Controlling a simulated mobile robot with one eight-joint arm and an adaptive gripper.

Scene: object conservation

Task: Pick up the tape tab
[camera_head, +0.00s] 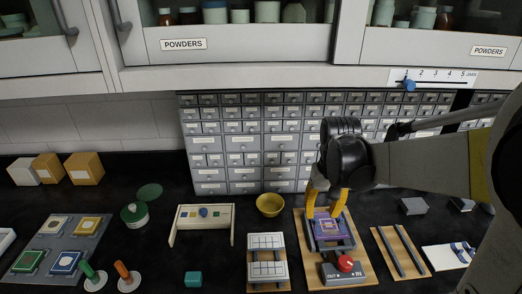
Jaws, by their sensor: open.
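A white card (440,257) lies flat on the dark bench at the far right. Small blue and white pieces (462,249) lie on its right part; one may be the tape tab, but they are too small to tell. My gripper (326,214) is open, with its yellow fingers pointing down, well to the left of the card. The fingers are over a wooden board (308,270) that bears a purple square piece (327,228) in a dark frame. I cannot tell whether they touch that piece.
A red button box (343,268) stands on the same board. A railed wooden board (398,250) lies between it and the card. Grey blocks (413,206) sit behind. A yellow bowl (270,205), white trays (267,270) and a drawer cabinet (235,175) are left and behind.

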